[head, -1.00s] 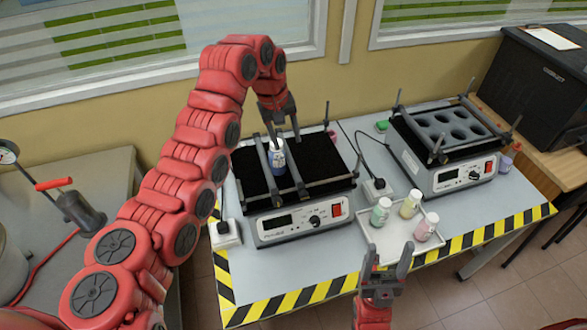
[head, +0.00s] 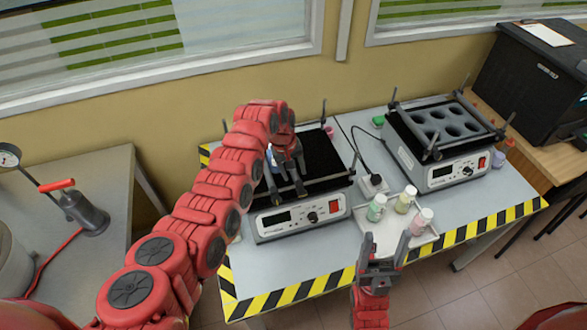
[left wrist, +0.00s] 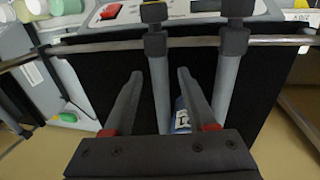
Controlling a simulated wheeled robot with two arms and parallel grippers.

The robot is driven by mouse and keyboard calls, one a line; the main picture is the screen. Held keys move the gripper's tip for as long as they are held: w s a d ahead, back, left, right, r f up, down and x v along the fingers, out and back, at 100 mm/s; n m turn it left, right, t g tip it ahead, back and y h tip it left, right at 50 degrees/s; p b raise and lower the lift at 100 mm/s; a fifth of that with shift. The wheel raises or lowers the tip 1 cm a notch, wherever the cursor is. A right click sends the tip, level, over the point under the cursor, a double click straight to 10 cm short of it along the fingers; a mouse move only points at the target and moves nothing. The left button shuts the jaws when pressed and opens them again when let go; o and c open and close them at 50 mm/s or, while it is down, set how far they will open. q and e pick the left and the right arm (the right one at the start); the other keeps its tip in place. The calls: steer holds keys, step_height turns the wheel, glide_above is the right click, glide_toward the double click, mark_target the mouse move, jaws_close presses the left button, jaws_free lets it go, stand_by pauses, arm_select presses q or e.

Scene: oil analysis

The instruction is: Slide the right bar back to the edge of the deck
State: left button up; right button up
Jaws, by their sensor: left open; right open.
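The left shaker's black deck (head: 322,155) carries two grey bars close together; the front end of the right bar (head: 301,188) and of the left bar (head: 273,194) show. A blue-labelled bottle (head: 271,160) stands between them, partly hidden by my arm. My left gripper (head: 287,178) is open, low over the deck. In the left wrist view, which looks from the opposite side, its fingers (left wrist: 158,75) are on either side of the right bar (left wrist: 158,98). The bottle (left wrist: 182,118) shows behind one finger. Contact cannot be told. My right gripper (head: 384,243) is open and empty.
A tray (head: 388,240) with three capped bottles stands right of the left shaker, close behind my right gripper. A second shaker (head: 443,150) with a holed rack stands further right. Upright posts (head: 354,163) rise at the deck's corners.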

arm_select(q)
steer(key=shift+c, duration=0.4)
jaws_close()
steer(key=shift+w, duration=0.1)
stand_by(1.0)
